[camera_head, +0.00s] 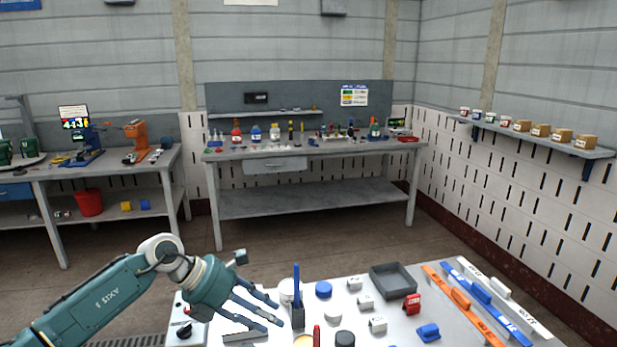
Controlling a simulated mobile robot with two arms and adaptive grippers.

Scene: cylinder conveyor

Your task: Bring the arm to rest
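My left arm (95,302) comes in from the lower left, teal with a pale wrist joint. My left gripper (256,300) is over the left part of the white worktable (345,285). Its dark fingers are spread and stretched out to the right, and nothing shows between them. The fingertips are close to a dark holder with a blue upright piece (297,300); I cannot tell whether they touch. My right gripper is not in view.
The worktable carries a grey tray (392,281), a red block (412,304), a blue block (428,332), white blocks, and orange and blue bars (462,300) at right. A control box (184,325) sits at its left edge. Open floor separates it from the back workbench (310,200).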

